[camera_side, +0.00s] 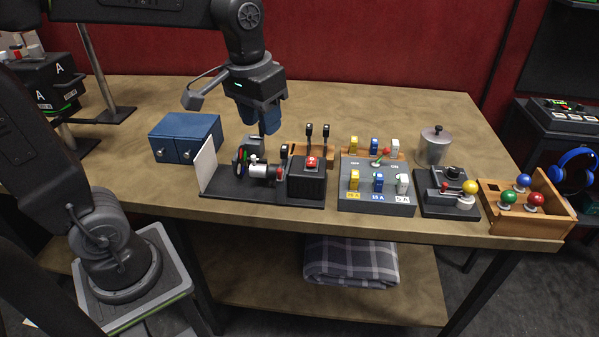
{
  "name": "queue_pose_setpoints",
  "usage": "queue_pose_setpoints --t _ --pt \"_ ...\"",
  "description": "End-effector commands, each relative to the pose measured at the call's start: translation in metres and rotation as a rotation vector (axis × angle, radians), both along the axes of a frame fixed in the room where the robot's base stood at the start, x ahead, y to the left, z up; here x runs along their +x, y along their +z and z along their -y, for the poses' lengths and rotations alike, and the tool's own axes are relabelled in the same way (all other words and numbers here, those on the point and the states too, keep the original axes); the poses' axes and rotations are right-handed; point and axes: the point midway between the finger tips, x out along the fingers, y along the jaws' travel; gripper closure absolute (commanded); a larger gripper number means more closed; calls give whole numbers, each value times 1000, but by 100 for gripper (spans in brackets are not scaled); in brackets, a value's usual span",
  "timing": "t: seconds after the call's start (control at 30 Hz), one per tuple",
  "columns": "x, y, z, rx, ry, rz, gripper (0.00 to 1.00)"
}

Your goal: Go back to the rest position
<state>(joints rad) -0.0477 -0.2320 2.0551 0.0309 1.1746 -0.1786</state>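My gripper (263,130) hangs pointing down over the back part of the workbench. In the picture it sits just above the dark device with a round wheel (243,160) and beside the blue box (186,137). Its fingers are small and seen from the side, so I cannot tell whether they are open or shut. I see no object carried in it. A black box (306,185) with a red button (312,162) on top stands to the right of the gripper.
On the wooden workbench (160,97), a switch panel (376,200), a metal canister (433,148), a joystick box (447,206) and a wooden tray (561,213) with coloured balls stand to the right. A white upright plate (206,165) is near the gripper. The back of the bench is clear.

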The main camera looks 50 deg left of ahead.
Motion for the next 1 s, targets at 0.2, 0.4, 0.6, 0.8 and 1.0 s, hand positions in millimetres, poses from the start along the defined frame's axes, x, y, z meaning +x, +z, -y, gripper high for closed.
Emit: queue_pose_setpoints --t 0.2,0.4,0.6,0.8,1.0 --pt "-60 -5 13 15 -131 207 61" --pt "-88 -17 18 29 -199 319 61" --pt "-94 -22 19 33 -218 346 61" --pt "-93 -22 19 33 -217 345 61" --pt "-93 -21 19 34 -216 344 61"
